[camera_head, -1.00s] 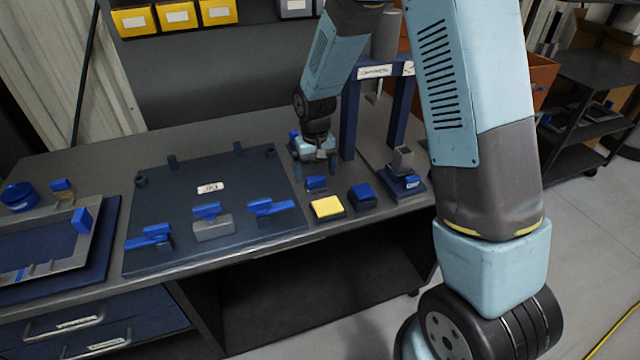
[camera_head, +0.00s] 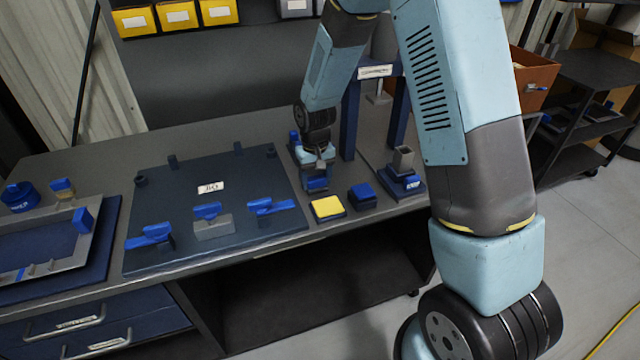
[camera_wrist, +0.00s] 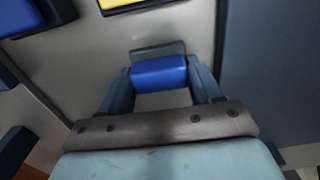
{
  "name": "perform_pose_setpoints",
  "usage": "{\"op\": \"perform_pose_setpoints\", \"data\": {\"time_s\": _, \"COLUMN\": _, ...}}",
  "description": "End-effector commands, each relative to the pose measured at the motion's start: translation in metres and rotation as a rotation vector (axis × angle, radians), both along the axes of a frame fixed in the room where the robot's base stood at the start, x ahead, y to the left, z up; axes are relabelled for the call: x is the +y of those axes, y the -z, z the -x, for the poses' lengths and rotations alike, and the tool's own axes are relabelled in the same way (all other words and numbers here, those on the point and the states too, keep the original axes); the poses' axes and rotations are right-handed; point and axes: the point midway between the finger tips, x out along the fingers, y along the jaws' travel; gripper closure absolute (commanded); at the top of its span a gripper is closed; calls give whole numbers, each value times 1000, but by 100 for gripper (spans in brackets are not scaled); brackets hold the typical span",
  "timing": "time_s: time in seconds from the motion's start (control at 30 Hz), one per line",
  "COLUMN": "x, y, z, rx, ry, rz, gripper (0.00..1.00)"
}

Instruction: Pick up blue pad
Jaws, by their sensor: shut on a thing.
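A small blue pad (camera_head: 316,184) is at the bench's front part, left of the portal frame's legs. It also shows in the wrist view (camera_wrist: 159,73) as a bright blue block with a grey plate edge beyond it. My gripper (camera_head: 317,165) points down over the pad, with its fingers at the pad. In the wrist view my gripper (camera_wrist: 160,85) has one finger on each side of the pad and is shut on it. The pad's underside is hidden, so I cannot tell whether it touches the bench.
A yellow-topped block (camera_head: 327,207) and a blue block (camera_head: 362,195) stand close by. A dark fixture plate (camera_head: 222,240) with several blue clamps lies to the left. A blue-based stand (camera_head: 404,183) and the blue portal frame (camera_head: 349,125) are to the right.

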Motion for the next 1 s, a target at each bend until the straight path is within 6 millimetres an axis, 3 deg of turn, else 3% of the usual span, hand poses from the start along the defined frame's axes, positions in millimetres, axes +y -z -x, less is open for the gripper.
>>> {"op": "perform_pose_setpoints", "data": {"time_s": 0.17, "x": 0, "y": 0, "z": 0, "rx": 0, "ry": 0, "rz": 0, "gripper": 66}}
{"op": "perform_pose_setpoints", "data": {"time_s": 0.53, "x": 0, "y": -9, "z": -1, "rx": -2, "ry": 0, "rz": -1, "gripper": 66}}
{"op": "perform_pose_setpoints", "data": {"time_s": 0.7, "x": 0, "y": -35, "z": 0, "rx": -4, "ry": 0, "rz": -2, "gripper": 66}}
{"op": "perform_pose_setpoints", "data": {"time_s": 1.0, "x": -2, "y": -82, "z": 41, "rx": -4, "ry": -1, "rz": -1, "gripper": 66}}
